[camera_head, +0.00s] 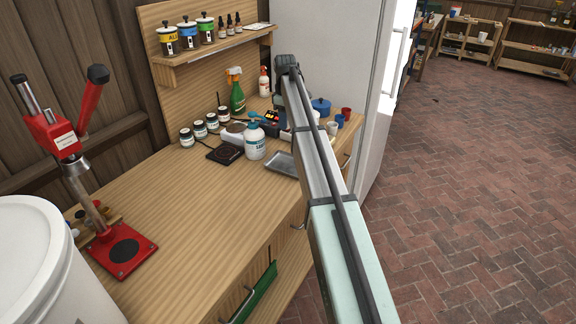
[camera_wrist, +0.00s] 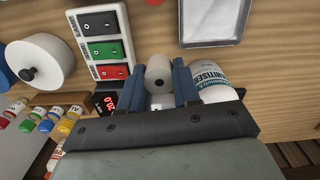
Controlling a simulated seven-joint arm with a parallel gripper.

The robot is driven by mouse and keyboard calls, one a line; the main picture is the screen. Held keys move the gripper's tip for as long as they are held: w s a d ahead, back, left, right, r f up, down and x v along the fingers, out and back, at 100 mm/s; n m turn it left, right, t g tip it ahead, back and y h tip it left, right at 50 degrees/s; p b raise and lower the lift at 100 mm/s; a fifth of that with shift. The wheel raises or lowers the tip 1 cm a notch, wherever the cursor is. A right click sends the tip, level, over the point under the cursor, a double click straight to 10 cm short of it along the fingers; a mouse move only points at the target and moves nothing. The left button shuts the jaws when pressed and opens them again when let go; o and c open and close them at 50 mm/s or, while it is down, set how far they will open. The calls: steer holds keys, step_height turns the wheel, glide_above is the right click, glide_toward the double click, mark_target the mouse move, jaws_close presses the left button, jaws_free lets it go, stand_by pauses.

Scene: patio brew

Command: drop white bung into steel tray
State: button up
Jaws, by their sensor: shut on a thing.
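The white bung (camera_wrist: 158,70), a pale round stopper with a dark hole in its end, sits between the two blue fingers of my gripper (camera_wrist: 170,82) in the wrist view. The gripper is shut on it. The steel tray (camera_wrist: 212,40) shows at the top of the wrist view, above and to the right of the bung, apart from it. In the head view the steel tray (camera_head: 282,164) lies on the bench near its front edge, partly covered by my arm. My gripper and the bung are not discernible in the head view.
A white sanitiser bottle (camera_wrist: 210,75) stands close beside the right finger; a switch panel (camera_wrist: 103,45) lies to the left. A white round lidded object (camera_wrist: 38,62) and colour-capped small bottles (camera_wrist: 50,118) are further left. The bench front (camera_head: 190,230) is largely clear.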

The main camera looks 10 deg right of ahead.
steer(key=shift+s, duration=0.1)
glide_toward(292, 165)
steer(key=shift+d, duration=0.1)
steer(key=shift+f, duration=3)
steer(key=o, duration=1.1)
